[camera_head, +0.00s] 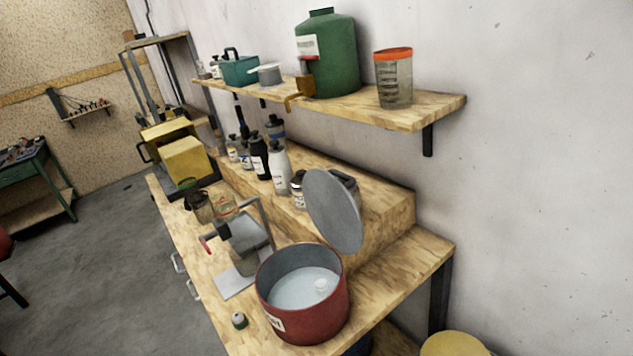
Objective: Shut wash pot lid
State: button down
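The wash pot (303,293) is a round dark red pot with a pale label on its front. It stands near the right end of the wooden workbench. Its inside is pale, and a small white thing lies in it. The grey round lid (333,210) is raised, standing steeply tilted above the pot's back rim. The pot's mouth is open. How the lid is joined to the pot cannot be made out. My gripper is not in view.
A metal stand with a red handle (238,240) is left of the pot. Bottles (279,168) line the raised step behind. The wall shelf (435,112) holds a green jug (326,55). Grey floor (110,260) is open at left.

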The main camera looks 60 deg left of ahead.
aim_at(331, 208)
jog(key=u, duration=0.15)
jog(key=i, duration=1)
jog(key=z, duration=0.05)
